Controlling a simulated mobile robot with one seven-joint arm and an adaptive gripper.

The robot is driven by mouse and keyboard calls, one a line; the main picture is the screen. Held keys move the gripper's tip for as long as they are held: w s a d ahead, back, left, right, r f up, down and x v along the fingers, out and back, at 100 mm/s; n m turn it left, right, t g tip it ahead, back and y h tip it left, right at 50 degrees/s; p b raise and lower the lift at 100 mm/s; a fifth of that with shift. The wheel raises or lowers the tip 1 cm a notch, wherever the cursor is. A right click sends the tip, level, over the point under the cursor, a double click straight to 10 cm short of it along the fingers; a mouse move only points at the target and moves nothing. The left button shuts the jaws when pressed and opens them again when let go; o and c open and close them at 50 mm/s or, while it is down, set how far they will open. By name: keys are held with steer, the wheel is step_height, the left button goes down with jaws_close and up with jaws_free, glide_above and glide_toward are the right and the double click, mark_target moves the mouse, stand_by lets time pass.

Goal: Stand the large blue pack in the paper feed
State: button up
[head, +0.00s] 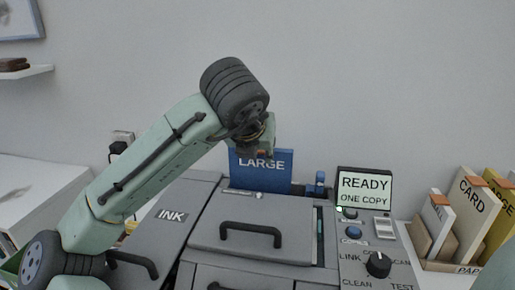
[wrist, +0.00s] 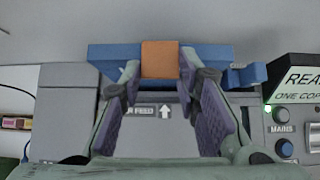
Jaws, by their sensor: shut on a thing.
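The large blue pack (head: 263,174), marked LARGE, stands upright at the back of the grey copier, and its lower edge is hidden in the head view. In the wrist view the blue pack (wrist: 113,55) runs across the top, with an orange tab (wrist: 160,58) at its middle. My gripper (wrist: 160,72) has its two purple-padded fingers on either side of this tab, shut on it. In the head view my gripper (head: 254,146) is at the pack's top edge. The paper feed (wrist: 152,111) is marked by a FEED label with an arrow; I cannot tell how deep the pack sits.
A small blue part (head: 319,184) stands right of the pack. The screen (head: 364,190) reads READY, ONE COPY, above knobs and buttons. A tray of card packs (head: 462,264) stands at the right. The copier lid (head: 255,238) with a black handle is in front.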

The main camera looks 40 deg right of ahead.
steer(key=o, duration=1.2)
steer(key=shift+c, duration=0.2)
steer(key=v, duration=1.2)
steer(key=shift+r, duration=0.1)
